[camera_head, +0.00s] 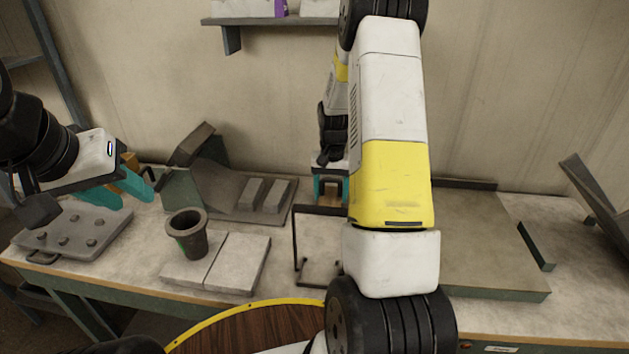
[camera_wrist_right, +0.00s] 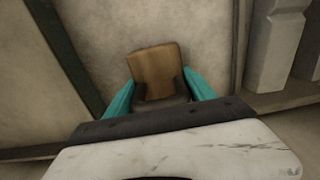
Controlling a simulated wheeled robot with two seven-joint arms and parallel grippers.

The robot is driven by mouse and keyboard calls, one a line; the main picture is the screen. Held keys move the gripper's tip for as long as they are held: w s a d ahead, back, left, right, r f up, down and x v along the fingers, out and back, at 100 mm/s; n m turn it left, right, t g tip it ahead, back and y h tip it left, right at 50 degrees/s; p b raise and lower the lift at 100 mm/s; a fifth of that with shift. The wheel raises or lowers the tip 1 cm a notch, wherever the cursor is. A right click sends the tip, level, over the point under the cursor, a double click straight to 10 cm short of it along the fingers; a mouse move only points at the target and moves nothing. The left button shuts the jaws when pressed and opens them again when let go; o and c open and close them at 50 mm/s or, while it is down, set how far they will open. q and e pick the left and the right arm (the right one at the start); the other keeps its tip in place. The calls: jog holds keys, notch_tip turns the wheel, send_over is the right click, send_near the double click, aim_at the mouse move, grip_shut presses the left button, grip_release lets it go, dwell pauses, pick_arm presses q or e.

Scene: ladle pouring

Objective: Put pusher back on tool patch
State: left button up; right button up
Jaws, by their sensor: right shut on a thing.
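The pusher appears to be the wooden-faced block (camera_wrist_right: 155,68) between the teal fingers of my right gripper (camera_wrist_right: 160,88) in the right wrist view. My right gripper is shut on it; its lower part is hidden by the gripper. In the head view the right gripper (camera_head: 331,188) is at the back middle of the table, partly behind my own arm, with a small brown part of the pusher (camera_head: 330,199) below it. My left gripper (camera_head: 127,187) is open and empty above the left end of the table. I cannot tell which surface is the tool patch.
A dark cup (camera_head: 186,234) stands by two pale slabs (camera_head: 238,262). A knobbed plate (camera_head: 72,236) lies at the left. A grey tray (camera_head: 226,207) with two blocks stands behind. A thin frame (camera_head: 296,237) stands mid-table. A flat board (camera_head: 490,240) lies right.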

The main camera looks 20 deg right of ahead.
jog(key=o, duration=1.5)
jog(key=shift+f, duration=0.1)
notch_tip(320, 180, up, 11)
jog(key=shift+r, duration=0.15)
jog(key=shift+s+a+r, duration=0.1)
jog(key=shift+r, duration=0.6)
jog(key=s+a+r+n+t+y, duration=0.1)
jog(key=s+a+r+n+t, duration=0.1)
jog(key=s+a+r, duration=0.3)
jog(key=s+a+r+n+t, duration=0.1)
jog(key=s+a+r, duration=0.2)
jog(key=s+r, duration=0.45)
jog(key=s+a+r+n+t, duration=0.1)
jog(key=s+a, duration=0.1)
jog(key=s, duration=0.4)
jog(key=s+a+r+n+t+y, duration=0.1)
jog(key=s+a+t, duration=0.1)
jog(key=s, duration=0.4)
jog(key=shift+a+r+n, duration=0.15)
jog(key=shift+a+n, duration=0.25)
jog(key=shift+a, duration=0.25)
